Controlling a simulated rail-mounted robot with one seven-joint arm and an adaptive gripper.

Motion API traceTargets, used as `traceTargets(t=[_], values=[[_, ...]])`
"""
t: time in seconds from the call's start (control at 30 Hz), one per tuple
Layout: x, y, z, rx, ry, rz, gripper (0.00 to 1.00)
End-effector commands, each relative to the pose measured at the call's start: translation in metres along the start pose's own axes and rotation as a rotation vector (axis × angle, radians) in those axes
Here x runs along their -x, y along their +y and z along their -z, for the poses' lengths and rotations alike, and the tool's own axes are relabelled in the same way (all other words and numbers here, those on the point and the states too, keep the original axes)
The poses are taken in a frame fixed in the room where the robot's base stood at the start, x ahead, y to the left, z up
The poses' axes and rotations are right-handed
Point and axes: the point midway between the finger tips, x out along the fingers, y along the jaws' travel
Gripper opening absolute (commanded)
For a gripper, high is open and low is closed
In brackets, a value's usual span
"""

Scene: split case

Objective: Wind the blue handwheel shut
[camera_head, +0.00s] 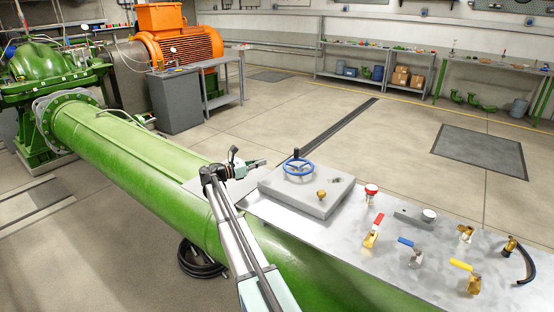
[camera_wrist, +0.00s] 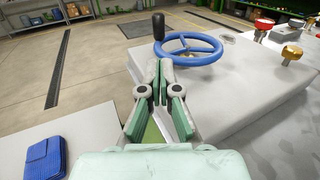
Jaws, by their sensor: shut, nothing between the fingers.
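The blue handwheel (camera_head: 298,167) lies flat on top of a grey box (camera_head: 330,197) on the bench plate, with a dark upright crank knob on its far rim. In the wrist view the handwheel (camera_wrist: 190,48) is ahead and slightly right, its black knob (camera_wrist: 158,26) standing at the left of the rim. My gripper (camera_head: 262,162) is left of the wheel in the head view, pointing towards it. In the wrist view my gripper (camera_wrist: 161,92) has its fingertips together, with nothing between them. The tips appear just short of the rim; I cannot tell whether they touch it.
A brass knob (camera_head: 321,194) sits on the box, and a red button (camera_head: 371,189) stands to its right. Several valves with red, blue and yellow levers (camera_head: 462,265) stand further right. A blue wallet-like item (camera_wrist: 44,158) lies at lower left in the wrist view.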

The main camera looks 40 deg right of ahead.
Motion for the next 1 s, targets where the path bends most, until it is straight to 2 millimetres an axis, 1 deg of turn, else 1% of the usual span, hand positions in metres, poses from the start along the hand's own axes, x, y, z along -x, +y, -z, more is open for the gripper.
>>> traceTargets(t=[0.03,0.17,0.27,0.5,0.7,0.9,1.0], values=[[-0.004,0.003,-0.001,0.001,0.0,-0.002,0.0],[-0.019,0.004,-0.001,0.002,0.0,-0.002,0.0],[-0.036,0.003,-0.002,0.002,0.0,0.001,0.0],[-0.084,0.004,-0.002,0.002,0.001,0.001,0.0],[-0.116,0.004,-0.002,0.002,0.0,0.001,0.0],[-0.134,0.004,-0.001,0.002,0.0,-0.001,0.0],[-0.137,0.004,0.0,0.002,0.0,-0.001,0.0]])
